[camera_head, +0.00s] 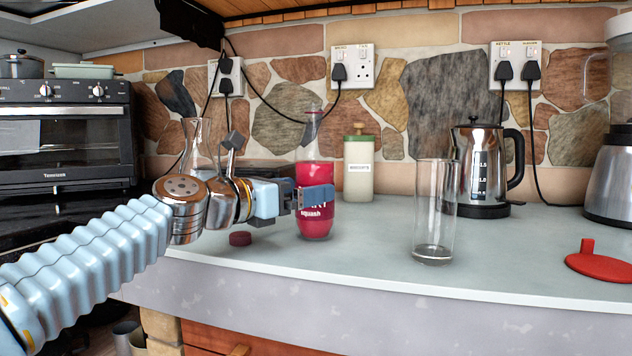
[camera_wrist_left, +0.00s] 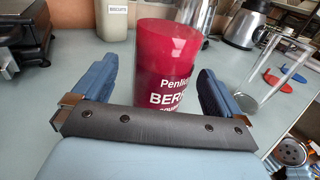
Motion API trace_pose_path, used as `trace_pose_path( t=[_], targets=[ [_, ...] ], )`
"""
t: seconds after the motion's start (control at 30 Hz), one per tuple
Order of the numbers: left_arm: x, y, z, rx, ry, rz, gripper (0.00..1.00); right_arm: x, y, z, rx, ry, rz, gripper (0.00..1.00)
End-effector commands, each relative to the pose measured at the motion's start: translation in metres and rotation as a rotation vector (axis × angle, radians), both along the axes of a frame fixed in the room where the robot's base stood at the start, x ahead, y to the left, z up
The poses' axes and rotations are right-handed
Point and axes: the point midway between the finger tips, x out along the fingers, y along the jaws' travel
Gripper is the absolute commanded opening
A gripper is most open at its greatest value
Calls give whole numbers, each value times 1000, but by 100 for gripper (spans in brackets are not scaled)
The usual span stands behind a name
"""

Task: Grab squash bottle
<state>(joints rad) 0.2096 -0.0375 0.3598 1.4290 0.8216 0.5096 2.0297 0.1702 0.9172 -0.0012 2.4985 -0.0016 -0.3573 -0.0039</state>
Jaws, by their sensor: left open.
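The squash bottle (camera_head: 314,222) stands upright on the counter, with a clear neck and deep pink-red contents. My left gripper (camera_head: 318,195) is at its middle, and a blue finger crosses in front of the label. In the left wrist view the bottle (camera_wrist_left: 167,62) stands between the two blue fingers of my left gripper (camera_wrist_left: 158,85). The lower part of the bottle is hidden by the gripper in that view.
A tall clear glass (camera_head: 434,215) and a steel kettle (camera_head: 480,165) stand to the right. A biscuits jar (camera_head: 358,168) is behind the bottle. A small dark red lid (camera_head: 240,239) lies left of it. A red item (camera_head: 600,262) lies at far right.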

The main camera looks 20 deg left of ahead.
Motion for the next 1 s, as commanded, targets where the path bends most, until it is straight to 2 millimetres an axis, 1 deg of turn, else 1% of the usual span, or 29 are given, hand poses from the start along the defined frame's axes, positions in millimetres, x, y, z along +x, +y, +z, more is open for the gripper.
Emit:
trace_pose_path(
  t=[0.33, 0.43, 0.6, 0.63, 1.0],
  targets=[
    [39, -27, 1, -1, 1, -2, 100, 0, -1, 12, -2, -2, -2, 43],
    [44, -30, 0, -1, 0, -1, 100, 1, -1, 12, -4, -3, -2, 43],
    [44, -30, -1, -1, 0, 0, 100, 1, -1, 11, -4, -3, -2, 43],
    [44, -30, -1, -1, 1, 0, 98, 1, -1, 11, -4, -3, -2, 43],
    [44, -30, -1, 0, 0, 0, 42, 1, -1, 11, -4, -3, -2, 43]
  ],
)
